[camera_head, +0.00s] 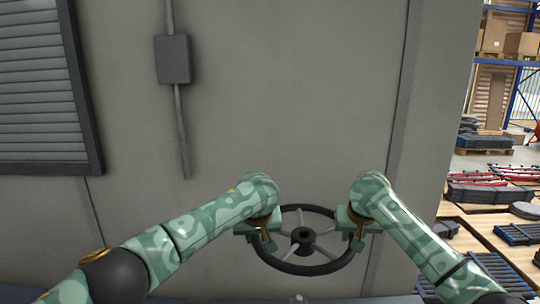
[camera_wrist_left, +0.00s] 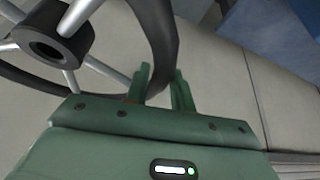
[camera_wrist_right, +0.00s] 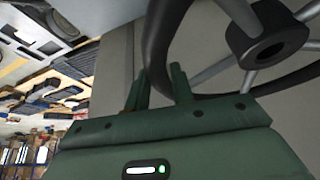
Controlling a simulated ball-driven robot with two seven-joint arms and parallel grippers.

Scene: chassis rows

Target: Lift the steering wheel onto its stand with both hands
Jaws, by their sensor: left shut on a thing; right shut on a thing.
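The steering wheel (camera_head: 303,236) is black with a dark hub and light metal spokes. In the head view it is held up in front of the grey wall, between my two grippers. My left gripper (camera_head: 268,242) is shut on the rim at its left side. My right gripper (camera_head: 357,240) is shut on the rim at its right side. The left wrist view shows the rim (camera_wrist_left: 163,50) between the left fingers (camera_wrist_left: 160,88). The right wrist view shows the rim (camera_wrist_right: 155,50) between the right fingers (camera_wrist_right: 160,92). I cannot make out the stand.
A grey wall (camera_head: 290,100) with a louvred panel (camera_head: 40,90) and a conduit box (camera_head: 173,59) stands behind the wheel.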

